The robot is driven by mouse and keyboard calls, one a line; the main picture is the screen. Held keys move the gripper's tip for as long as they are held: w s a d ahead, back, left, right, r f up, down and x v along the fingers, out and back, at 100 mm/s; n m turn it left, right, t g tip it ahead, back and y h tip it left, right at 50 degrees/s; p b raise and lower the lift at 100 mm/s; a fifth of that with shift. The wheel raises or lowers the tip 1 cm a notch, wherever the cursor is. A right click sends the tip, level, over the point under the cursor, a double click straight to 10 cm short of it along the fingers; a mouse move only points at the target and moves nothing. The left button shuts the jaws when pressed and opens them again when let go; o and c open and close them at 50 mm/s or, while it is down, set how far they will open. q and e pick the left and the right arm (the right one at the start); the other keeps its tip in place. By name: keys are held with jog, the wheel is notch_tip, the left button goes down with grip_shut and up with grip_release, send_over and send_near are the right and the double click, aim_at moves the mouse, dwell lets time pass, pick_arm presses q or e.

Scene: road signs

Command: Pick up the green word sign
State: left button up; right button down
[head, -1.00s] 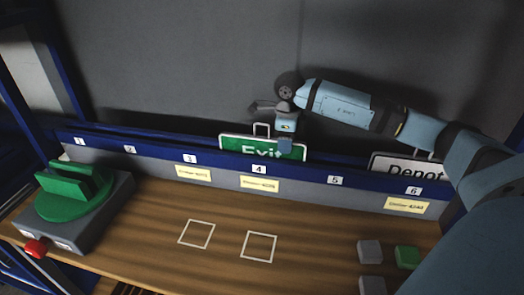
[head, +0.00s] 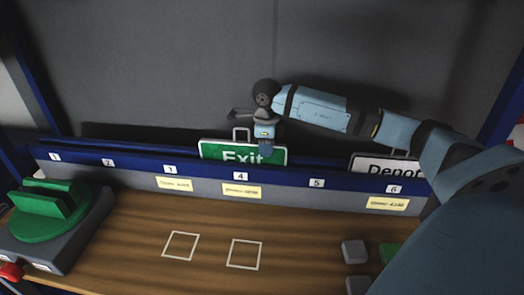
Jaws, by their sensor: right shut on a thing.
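My left gripper is not in view.
A white "Depot" sign (head: 374,165) stands in the rail (head: 290,178) at the right. A grey base with a green turntable (head: 45,215) is at the left. Two white outlined squares mark the wooden table (head: 120,250). Small grey blocks (head: 354,251) and a green one lie at the right.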

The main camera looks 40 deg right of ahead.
notch_tip(320, 180, up, 19)
jog(key=shift+r, duration=0.15)
dwell(0.9)
